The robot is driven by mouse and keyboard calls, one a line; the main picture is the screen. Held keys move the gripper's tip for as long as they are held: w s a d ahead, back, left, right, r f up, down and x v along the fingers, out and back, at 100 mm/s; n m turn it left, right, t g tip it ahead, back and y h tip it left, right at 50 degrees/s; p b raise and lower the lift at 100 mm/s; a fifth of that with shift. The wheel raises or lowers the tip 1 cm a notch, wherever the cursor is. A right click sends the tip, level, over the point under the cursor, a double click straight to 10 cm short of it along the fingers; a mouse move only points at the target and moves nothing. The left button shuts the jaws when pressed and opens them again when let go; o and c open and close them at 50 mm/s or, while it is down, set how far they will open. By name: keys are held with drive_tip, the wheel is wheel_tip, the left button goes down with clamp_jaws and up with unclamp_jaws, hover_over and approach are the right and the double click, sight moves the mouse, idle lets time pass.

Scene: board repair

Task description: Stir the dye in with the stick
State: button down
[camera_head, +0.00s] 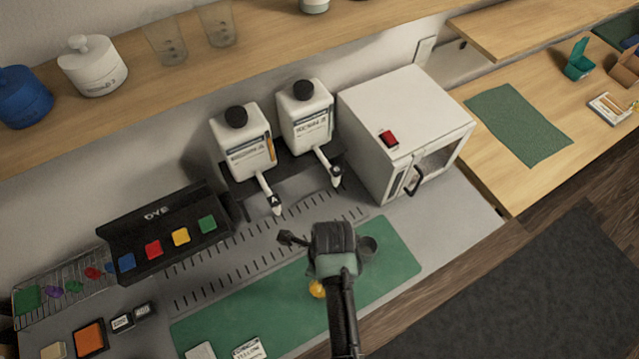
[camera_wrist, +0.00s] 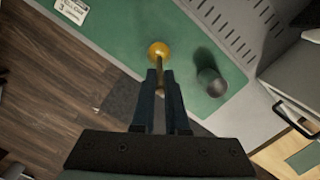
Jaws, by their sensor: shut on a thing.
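My gripper (camera_wrist: 162,78) is shut on a thin stick (camera_wrist: 161,66), seen between the fingertips in the wrist view. The stick points toward a small round cup with yellow contents (camera_wrist: 158,49) on the green mat (camera_wrist: 118,36). I cannot tell whether the stick's tip is inside the cup. In the head view the yellow cup (camera_head: 317,289) shows partly beside my arm, and my wrist hides the fingertips and the stick. The dye rack (camera_head: 165,238), marked DYE, stands at the left with blue, red, yellow and green pieces.
A dark grey cup (camera_wrist: 212,83) stands on the mat near the yellow one; it also shows in the head view (camera_head: 369,247). Two white dispenser bottles (camera_head: 243,146) and a white oven (camera_head: 400,125) stand behind. Cards (camera_head: 249,348) lie at the mat's front left.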

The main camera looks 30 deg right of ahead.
drive_tip(key=shift+f+b, duration=3.6)
drive_tip(key=shift+f, duration=1.45)
